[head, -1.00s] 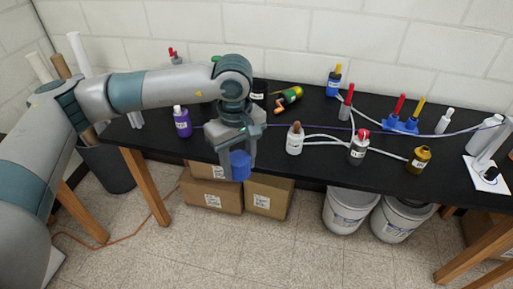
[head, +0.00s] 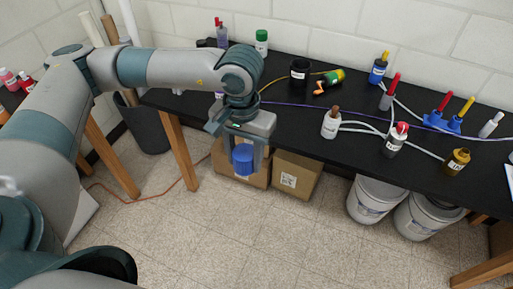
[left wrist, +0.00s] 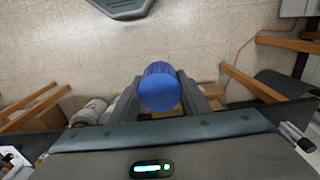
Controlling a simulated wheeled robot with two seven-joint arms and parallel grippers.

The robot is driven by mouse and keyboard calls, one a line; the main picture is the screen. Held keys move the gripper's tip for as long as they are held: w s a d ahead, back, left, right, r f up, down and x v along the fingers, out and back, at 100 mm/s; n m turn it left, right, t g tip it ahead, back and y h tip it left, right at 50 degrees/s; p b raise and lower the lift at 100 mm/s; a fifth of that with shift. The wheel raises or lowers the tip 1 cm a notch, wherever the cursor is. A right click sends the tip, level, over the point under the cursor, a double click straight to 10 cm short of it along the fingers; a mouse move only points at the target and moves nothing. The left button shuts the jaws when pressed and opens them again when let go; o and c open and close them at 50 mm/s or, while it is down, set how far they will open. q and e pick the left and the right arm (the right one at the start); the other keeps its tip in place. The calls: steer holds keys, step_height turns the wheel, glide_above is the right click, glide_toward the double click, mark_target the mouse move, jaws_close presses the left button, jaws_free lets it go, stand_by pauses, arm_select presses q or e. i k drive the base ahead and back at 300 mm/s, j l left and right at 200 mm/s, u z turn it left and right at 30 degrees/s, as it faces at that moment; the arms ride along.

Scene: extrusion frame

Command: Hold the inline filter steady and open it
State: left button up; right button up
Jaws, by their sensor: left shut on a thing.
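My left gripper (head: 243,155) is shut on a blue cylinder (head: 242,158), in front of the bench's front edge and above the floor. In the left wrist view the blue cylinder (left wrist: 160,88) sits between the two fingers, with its round end toward the camera. I cannot tell whether it is the inline filter or a part of it. On the bench, a white bottle with a brown top (head: 331,125) and a grey bottle with a red and white top (head: 395,140) are joined by pale tubing. My right gripper is not in view.
The black bench (head: 290,122) also holds a black cup (head: 299,71), a green-and-orange tool (head: 329,82), a blue bottle (head: 378,70) and a brown bottle (head: 457,161). Cardboard boxes (head: 297,174) and white buckets (head: 375,200) stand below. The floor in front is clear.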

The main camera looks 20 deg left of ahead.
mark_target(329, 127)
steer(key=i+j+z, duration=0.75)
steer(key=i, duration=0.15)
steer(key=i+j+z, duration=0.4)
steer(key=k+j, duration=0.05)
steer(key=j, duration=0.05)
